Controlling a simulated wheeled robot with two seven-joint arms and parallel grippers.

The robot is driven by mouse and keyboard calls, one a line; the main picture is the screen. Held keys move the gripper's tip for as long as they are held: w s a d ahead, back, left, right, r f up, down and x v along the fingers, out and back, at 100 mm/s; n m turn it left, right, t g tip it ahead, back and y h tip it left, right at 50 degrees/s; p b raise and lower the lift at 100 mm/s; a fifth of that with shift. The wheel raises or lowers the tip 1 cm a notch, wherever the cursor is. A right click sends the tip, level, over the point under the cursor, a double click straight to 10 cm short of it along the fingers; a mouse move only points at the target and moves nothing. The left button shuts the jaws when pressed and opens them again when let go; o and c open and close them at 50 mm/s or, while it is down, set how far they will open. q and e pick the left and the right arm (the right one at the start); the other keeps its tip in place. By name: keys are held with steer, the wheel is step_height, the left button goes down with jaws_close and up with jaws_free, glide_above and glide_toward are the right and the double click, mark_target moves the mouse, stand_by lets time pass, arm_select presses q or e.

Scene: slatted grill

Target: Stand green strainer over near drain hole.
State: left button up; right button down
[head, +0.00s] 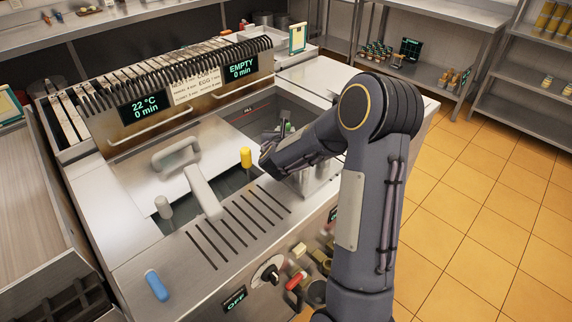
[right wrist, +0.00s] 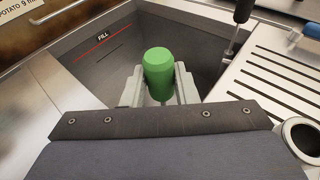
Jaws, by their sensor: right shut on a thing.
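A rounded green handle (right wrist: 159,74), taken to be the green strainer's, stands between the two grey fingers of my right gripper (right wrist: 160,92) in the right wrist view. The gripper is shut on it. Both are at the right-hand fryer basin (right wrist: 101,58), whose wall carries a red line marked FILL. In the head view a small bit of green (head: 289,127) shows above my right wrist, and my arm covers most of that basin. The strainer's lower end and the near drain hole are hidden. My left gripper is not in view.
A yellow-topped rod (head: 245,157) and a grey-topped rod (head: 163,207) stand by the left basin. A slotted steel grate (head: 237,225) lies in front. A blue handle (head: 156,285) lies front left. A basket rack (head: 170,80) runs along the back.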

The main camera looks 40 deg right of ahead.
steer(key=shift+r+p, duration=2.85)
steer(key=shift+r, duration=2.95)
step_height(320, 180, up, 12)
steer(key=p, duration=0.7)
steer(key=shift+p, duration=0.3)
steer(key=shift+f, duration=0.1)
